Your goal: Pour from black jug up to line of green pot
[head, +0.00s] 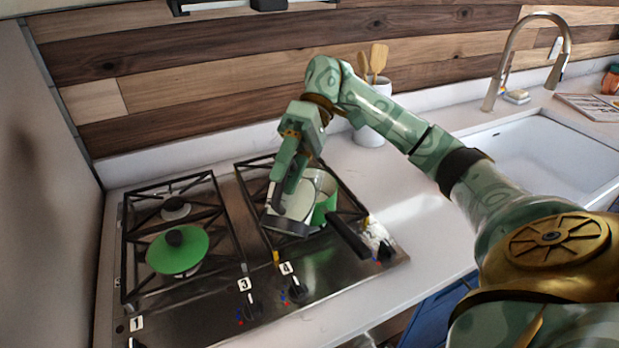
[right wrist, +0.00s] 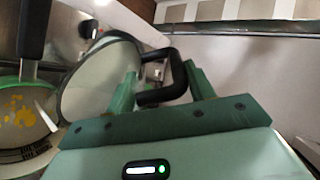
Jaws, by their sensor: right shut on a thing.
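The jug (head: 293,205) has a pale body, a dark rim and a black handle (right wrist: 163,97). It is held tilted over the left part of the green pot (head: 325,204), its body also showing in the right wrist view (right wrist: 96,82). My right gripper (head: 284,186) is shut on the jug's handle. The green pot sits on the right burner, its black handle (head: 348,236) pointing toward the front right. In the right wrist view, yellow patches and a pale streak show at the pot (right wrist: 22,118). I cannot make out the line or the liquid level. My left gripper is out of view.
A green lid (head: 178,252) with a black knob lies on the left burner. A white crock (head: 370,122) with wooden utensils stands behind the pot. Black grates (head: 228,225) surround the burners. The sink (head: 545,155) is at the right, with clear counter (head: 415,215) between.

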